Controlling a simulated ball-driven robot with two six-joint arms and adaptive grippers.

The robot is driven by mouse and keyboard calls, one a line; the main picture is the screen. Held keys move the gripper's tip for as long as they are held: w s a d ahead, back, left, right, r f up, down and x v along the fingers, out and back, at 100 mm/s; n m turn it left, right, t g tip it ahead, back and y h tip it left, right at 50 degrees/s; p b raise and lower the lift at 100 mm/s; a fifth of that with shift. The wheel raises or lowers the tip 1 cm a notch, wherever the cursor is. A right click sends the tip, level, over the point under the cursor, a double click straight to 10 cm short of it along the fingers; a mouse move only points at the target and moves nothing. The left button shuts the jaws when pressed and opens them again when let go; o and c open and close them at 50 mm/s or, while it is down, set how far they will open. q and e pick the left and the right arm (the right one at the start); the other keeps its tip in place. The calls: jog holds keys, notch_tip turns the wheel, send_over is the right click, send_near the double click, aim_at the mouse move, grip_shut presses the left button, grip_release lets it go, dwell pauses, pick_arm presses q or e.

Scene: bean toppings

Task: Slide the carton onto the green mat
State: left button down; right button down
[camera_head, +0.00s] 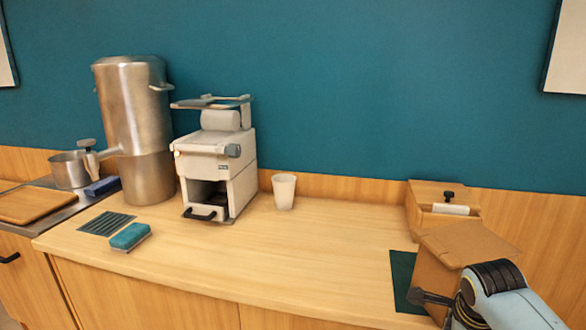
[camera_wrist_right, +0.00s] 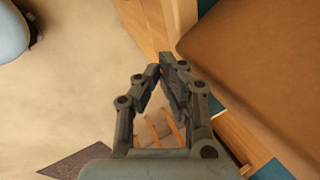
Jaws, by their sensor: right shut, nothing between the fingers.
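The brown carton (camera_head: 465,244) stands upright at the right end of the counter. The dark green mat (camera_head: 403,280) shows along the carton's left side; the carton hides the rest, so I cannot tell how much of it lies over the mat. My right gripper (camera_head: 416,296) is shut and empty in front of the carton's near side, low down. In the right wrist view, the carton (camera_wrist_right: 262,58) fills the upper right, and the shut fingers (camera_wrist_right: 170,66) are beside it; I cannot tell whether they touch it. My left gripper is not in view.
A wooden box (camera_head: 430,200) with a black knob stands behind the carton. A white cup (camera_head: 284,191), a white machine (camera_head: 215,165), a steel urn (camera_head: 140,130) and a blue sponge (camera_head: 130,236) stand further left. The counter's middle (camera_head: 320,250) is clear.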

aim_at(460, 273)
jog(key=shift+w+d+b, duration=0.5)
jog(key=shift+w+b, duration=0.05)
jog(key=shift+w, duration=0.45)
jog(key=shift+w+d+b, duration=0.45)
jog(key=shift+w+b, duration=0.1)
jog(key=shift+w, duration=0.45)
jog(key=shift+w+d+b, duration=0.5)
jog(key=shift+w+b, duration=0.05)
jog(key=shift+w, duration=0.45)
jog(key=shift+s+a+r+p, duration=0.15)
jog(key=shift+s+a+p, duration=0.15)
jog(key=shift+s+p, duration=0.55)
notch_tip(460, 273, up, 10)
jog(key=s+p, duration=0.1)
jog(key=p, duration=1.1)
jog(key=shift+a+f, duration=0.2)
jog(key=shift+a, duration=0.2)
